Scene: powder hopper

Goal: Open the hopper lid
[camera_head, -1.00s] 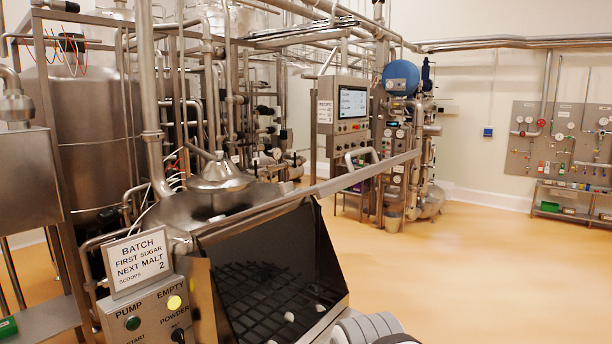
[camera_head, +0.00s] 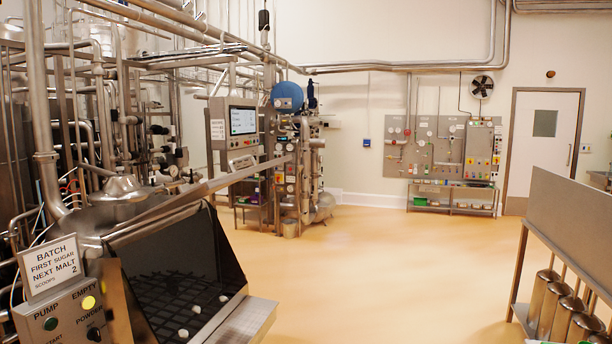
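The powder hopper (camera_head: 232,325) stands at the lower left. Its dark mouth shows a black grid (camera_head: 165,300) with a few small white lumps on it. A long slanted metal strip (camera_head: 205,188) runs along the hopper's upper edge and reaches up to the right past it. It looks like the lid seen nearly edge-on, but I cannot tell its exact angle. My gripper is not in view.
A control box (camera_head: 72,318) with buttons and a batch sign (camera_head: 51,267) stands left of the hopper. Piping and tanks fill the left. A metal stand (camera_head: 575,230) with several metal cylinders is at right. The orange floor (camera_head: 400,270) between is clear.

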